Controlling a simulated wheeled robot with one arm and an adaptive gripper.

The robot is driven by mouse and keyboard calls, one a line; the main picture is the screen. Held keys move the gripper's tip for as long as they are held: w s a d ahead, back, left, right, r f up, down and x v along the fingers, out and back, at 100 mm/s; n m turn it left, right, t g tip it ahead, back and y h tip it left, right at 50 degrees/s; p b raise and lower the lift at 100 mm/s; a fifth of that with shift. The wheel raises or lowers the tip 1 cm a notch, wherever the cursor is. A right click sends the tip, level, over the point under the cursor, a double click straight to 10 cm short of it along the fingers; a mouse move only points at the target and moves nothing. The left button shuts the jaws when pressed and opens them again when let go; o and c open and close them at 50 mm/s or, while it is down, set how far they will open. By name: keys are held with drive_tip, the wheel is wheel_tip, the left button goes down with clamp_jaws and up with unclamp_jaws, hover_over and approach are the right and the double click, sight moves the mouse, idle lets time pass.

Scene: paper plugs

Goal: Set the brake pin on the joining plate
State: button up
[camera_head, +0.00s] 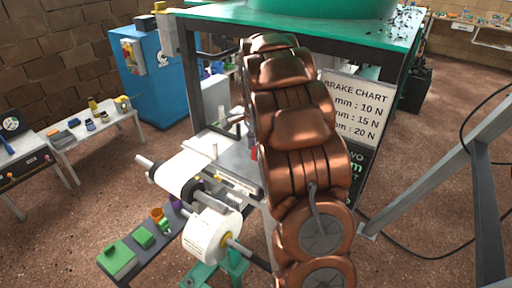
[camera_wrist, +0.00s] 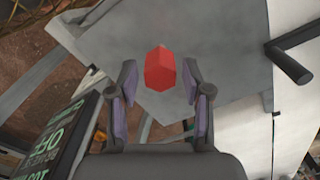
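A red faceted piece (camera_wrist: 160,71), which looks like the brake pin, shows in the wrist view between the two fingers of my gripper (camera_wrist: 160,82). The fingers are apart, with a gap on each side of the red piece. The grey joining plate (camera_wrist: 215,32) lies behind it; I cannot tell whether the piece touches the plate. In the head view the plate (camera_head: 232,158) is left of my copper-coloured arm, which hides most of my gripper. A small bit of red (camera_head: 253,153) shows at the arm's edge, over the plate.
A paper roll (camera_head: 208,236) and rollers sit in front. A dark bar (camera_wrist: 290,62) juts in at the right of the wrist view. The brake chart sign (camera_head: 356,108) stands right of my arm.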

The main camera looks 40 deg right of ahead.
drive_tip(key=shift+o, duration=0.2)
drive_tip(key=shift+r, duration=0.1)
wheel_tip(320, 180, up, 7)
drive_tip(key=shift+w+f+b, duration=0.1)
drive_tip(key=shift+f+b, duration=0.05)
drive_tip(key=shift+b, duration=0.85)
drive_tip(key=shift+r, duration=0.45)
drive_tip(key=shift+a, duration=0.1)
drive_tip(key=shift+s+a+r, duration=0.1)
drive_tip(key=shift+s+a, duration=0.2)
drive_tip(key=s+a+n+g, duration=0.1)
drive_tip(key=s+a+n, duration=1)
drive_tip(key=s+a, duration=0.5)
drive_tip(key=s+a+f+n, duration=0.3)
drive_tip(key=s+a+n, duration=0.1)
drive_tip(key=s, duration=0.4)
drive_tip(key=s+a+f+n, duration=0.4)
drive_tip(key=s+n, duration=0.1)
drive_tip(key=s, duration=0.3)
drive_tip(key=shift+s+a+g, duration=0.2)
drive_tip(key=shift+s+g, duration=0.2)
